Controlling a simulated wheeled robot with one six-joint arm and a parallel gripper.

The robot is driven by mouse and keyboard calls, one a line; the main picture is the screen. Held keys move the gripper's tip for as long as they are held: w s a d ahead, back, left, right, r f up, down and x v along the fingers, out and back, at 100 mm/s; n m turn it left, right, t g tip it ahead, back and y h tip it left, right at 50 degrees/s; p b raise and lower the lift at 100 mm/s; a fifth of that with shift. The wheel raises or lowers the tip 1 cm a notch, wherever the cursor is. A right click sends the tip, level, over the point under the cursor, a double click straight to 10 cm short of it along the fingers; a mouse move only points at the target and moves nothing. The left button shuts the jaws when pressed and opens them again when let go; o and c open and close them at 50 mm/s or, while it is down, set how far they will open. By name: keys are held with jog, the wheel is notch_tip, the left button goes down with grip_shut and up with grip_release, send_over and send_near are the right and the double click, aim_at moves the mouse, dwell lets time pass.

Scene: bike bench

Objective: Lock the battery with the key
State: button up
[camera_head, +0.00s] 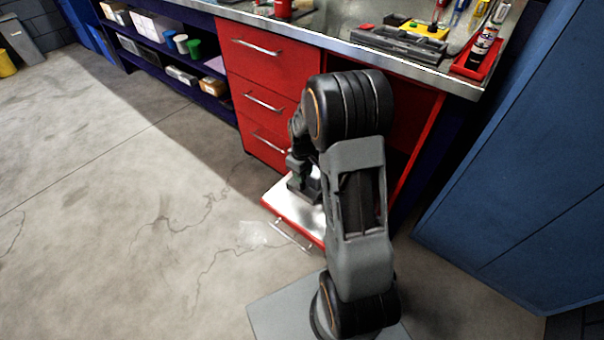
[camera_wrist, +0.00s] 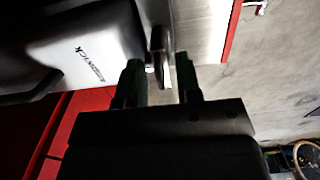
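The battery (camera_wrist: 90,48) fills the upper left of the wrist view, a pale and dark case with dark lettering. A thin dark upright piece, which looks like the key (camera_wrist: 157,42), stands at the battery's right end. My gripper (camera_wrist: 158,66) is open, one finger on each side of the key's lower end in the picture. A gap shows between the key and the right finger; contact on the left is unclear. In the head view my gripper (camera_head: 298,172) is low over the open drawer (camera_head: 279,203), and my arm hides much of the battery there.
The drawer belongs to a red cabinet (camera_head: 262,70) with closed drawers above it. A bench top (camera_head: 340,22) with tools lies overhead. A blue cabinet (camera_head: 520,170) stands at right. The concrete floor (camera_head: 130,190) at left is clear.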

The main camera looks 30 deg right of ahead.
grip_shut()
jog(key=shift+a, duration=0.1)
jog(key=shift+m, duration=0.3)
jog(key=m+p, duration=0.1)
jog(key=m, duration=0.1)
jog(key=shift+r+m+p, duration=0.1)
jog(key=shift+m+p, duration=0.2)
jog(key=shift+m, duration=0.1)
jog(key=m+p, duration=0.1)
jog(key=m, duration=0.4)
jog(key=shift+m+p, duration=0.3)
jog(key=shift+p, duration=0.1)
jog(key=m+p, duration=0.1)
jog(key=m, duration=0.3)
jog(key=shift+m+p, duration=0.4)
jog(key=shift+m, duration=2)
